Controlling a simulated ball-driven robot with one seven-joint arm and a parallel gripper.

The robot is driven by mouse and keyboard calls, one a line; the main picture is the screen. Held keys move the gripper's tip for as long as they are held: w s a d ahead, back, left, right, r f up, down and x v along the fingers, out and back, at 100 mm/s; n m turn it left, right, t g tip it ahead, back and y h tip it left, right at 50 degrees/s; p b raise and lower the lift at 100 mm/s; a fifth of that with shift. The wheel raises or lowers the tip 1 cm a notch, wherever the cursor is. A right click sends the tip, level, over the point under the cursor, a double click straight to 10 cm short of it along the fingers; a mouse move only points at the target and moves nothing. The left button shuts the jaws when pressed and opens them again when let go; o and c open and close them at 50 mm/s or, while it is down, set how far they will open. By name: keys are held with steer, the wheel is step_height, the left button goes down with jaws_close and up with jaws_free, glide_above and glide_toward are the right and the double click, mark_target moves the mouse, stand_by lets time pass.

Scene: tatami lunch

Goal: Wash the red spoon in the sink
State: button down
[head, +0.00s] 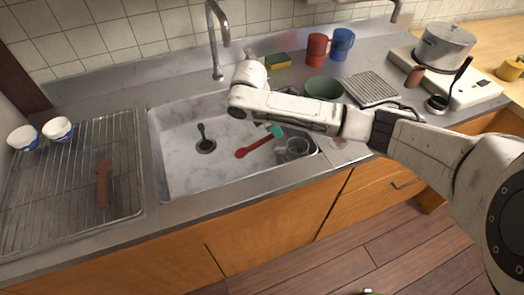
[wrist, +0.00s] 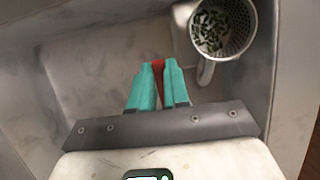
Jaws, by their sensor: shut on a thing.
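The red spoon (head: 255,146) is inside the sink (head: 175,172), slanting across its right half. My gripper (head: 275,130) has teal fingers and reaches down into the sink at the spoon's upper right end. In the wrist view, the teal fingers of my gripper (wrist: 158,70) are closed with a strip of the red spoon (wrist: 158,66) between them. Most of the spoon is hidden there. I cannot tell whether the spoon touches the sink floor.
A strainer cup with green bits (wrist: 222,28) stands close right of the fingers, at the sink's right side. A dark utensil (head: 203,134) is at the drain. The faucet (head: 217,45) rises behind the sink. A drying rack (head: 75,215) lies left, holding a brown utensil (head: 103,183).

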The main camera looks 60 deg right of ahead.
step_height(320, 180, up, 8)
steer(key=p, duration=0.7)
steer(key=shift+r, duration=0.15)
stand_by(1.5)
